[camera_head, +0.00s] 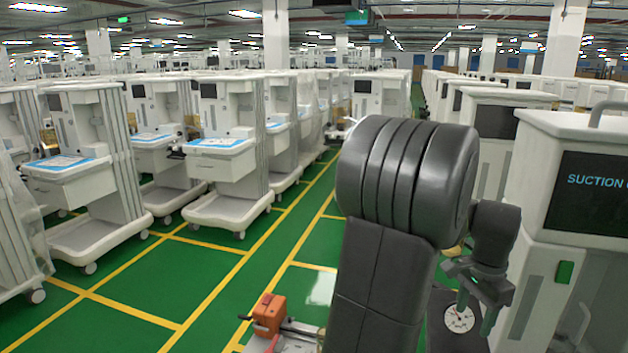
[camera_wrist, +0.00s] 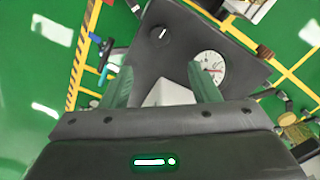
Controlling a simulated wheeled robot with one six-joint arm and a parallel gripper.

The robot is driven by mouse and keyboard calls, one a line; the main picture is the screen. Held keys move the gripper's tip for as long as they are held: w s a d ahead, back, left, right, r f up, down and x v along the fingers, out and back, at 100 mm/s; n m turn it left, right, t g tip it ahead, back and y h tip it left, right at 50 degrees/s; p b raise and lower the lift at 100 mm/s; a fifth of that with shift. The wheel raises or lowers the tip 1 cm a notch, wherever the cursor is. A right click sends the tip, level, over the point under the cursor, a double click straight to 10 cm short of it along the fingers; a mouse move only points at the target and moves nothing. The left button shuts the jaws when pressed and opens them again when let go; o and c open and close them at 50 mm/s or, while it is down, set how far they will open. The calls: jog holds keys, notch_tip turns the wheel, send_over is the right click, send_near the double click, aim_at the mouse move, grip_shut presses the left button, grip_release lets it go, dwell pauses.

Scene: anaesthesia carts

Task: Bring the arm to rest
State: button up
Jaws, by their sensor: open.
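My arm fills the right-centre of the head view, raised and bent, with a large dark rounded joint at the top. My gripper (camera_head: 476,316) hangs at the right of the arm, pointing down, with its green-grey fingers apart. In the wrist view my gripper (camera_wrist: 160,75) is open, with a gap between the two fingers. A dark panel with a white round gauge (camera_wrist: 207,69) and a black knob (camera_wrist: 159,36) lies beyond the fingers. A pale block (camera_wrist: 168,94) shows between the fingers; I cannot tell whether anything touches it.
A suction unit (camera_head: 590,190) with a dark screen stands close at the right. White anaesthesia carts (camera_head: 222,150) stand in rows at the left. An orange-and-black device (camera_head: 270,311) is low at the bottom centre.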

notch_tip(320, 180, down, 14)
jog(key=shift+r, duration=0.1)
jog(key=n+p, duration=0.1)
jog(key=n, duration=0.3)
jog(key=shift+p, duration=0.3)
jog(key=n+p, duration=0.1)
jog(key=n, duration=0.4)
jog(key=shift+p, duration=0.3)
jog(key=n+p, duration=0.2)
jog(key=n, duration=0.2)
jog(key=shift+r+n, duration=0.1)
jog(key=shift+n, duration=0.3)
jog(key=shift+n+p, duration=1.4)
jog(key=shift+n, duration=0.9)
